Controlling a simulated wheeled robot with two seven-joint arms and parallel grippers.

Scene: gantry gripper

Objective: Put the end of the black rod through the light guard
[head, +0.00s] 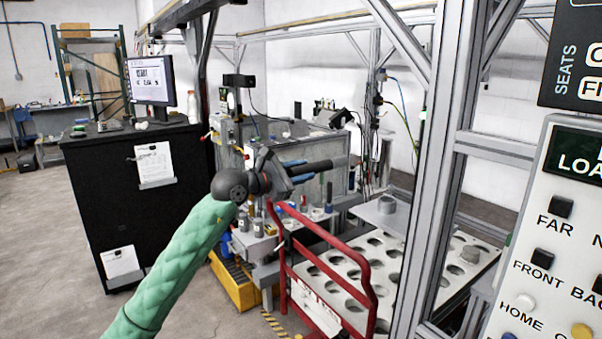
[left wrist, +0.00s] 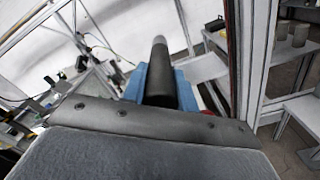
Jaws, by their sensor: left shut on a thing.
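My left gripper (head: 299,169) is at the end of my green-sleeved arm, in the middle of the head view. Its blue fingers are shut on the black rod (head: 326,165), which sticks out to the right, nearly level. In the left wrist view the rod (left wrist: 160,66) points away between the blue fingers, with a lighter, greyish tip. The rod's end appears free, in front of the machine. I cannot identify the light guard with certainty; a dark upright with a red stripe (left wrist: 233,60) stands right of the rod in the left wrist view. My right gripper is out of view.
A red tubular rail (head: 372,300) stands below the gripper. An aluminium frame post (head: 437,180) rises to the right, beside a control panel (head: 560,240). A white plate with round holes (head: 345,289) lies behind the rail. A black cabinet (head: 105,200) stands left.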

